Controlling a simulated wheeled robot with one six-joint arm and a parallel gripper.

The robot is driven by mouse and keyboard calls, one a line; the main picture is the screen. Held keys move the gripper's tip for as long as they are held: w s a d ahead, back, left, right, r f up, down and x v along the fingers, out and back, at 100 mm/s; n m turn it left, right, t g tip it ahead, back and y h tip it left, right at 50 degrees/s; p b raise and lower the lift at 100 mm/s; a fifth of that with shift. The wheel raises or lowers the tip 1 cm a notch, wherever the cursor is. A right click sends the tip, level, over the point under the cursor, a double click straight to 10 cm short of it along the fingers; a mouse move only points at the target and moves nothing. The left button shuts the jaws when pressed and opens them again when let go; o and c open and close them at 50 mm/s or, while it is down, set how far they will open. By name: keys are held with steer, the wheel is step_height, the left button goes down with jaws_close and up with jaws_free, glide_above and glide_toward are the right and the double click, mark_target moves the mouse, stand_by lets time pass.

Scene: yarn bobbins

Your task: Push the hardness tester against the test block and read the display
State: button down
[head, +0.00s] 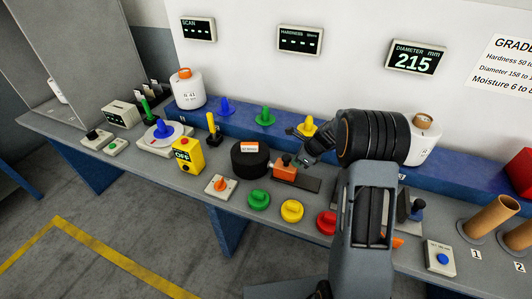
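An orange block with a dark knob (285,168), which looks like the hardness tester, sits on a dark flat rail (308,184). A black round block with an orange-and-white label (250,158), which looks like the test block, stands just left of it. I cannot tell whether the two touch. My gripper (306,150) is just right of and above the orange tester, reaching in from the right. Its fingers are small and dark, so whether they are open or touch the tester is unclear. The hardness display (300,40) on the wall shows only dashes.
The diameter display (415,59) reads 215; the scan display (198,29) shows dashes. Green (258,200), yellow (292,210) and red (327,222) knobs line the front edge. A yellow OFF box (188,155) stands left.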

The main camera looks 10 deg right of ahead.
steer(key=shift+w+a, duration=0.2)
steer(key=shift+a, duration=0.15)
stand_by(0.5)
steer(key=shift+s+d, duration=0.1)
steer(key=shift+d, duration=0.05)
steer(key=a+r+p+v, duration=0.1)
steer(key=p+v, duration=0.4)
steer(key=v, duration=0.3)
steer(key=shift+w+p, duration=0.3)
steer(key=shift+w, duration=0.1)
steer(key=shift+a, duration=0.1)
stand_by(0.9)
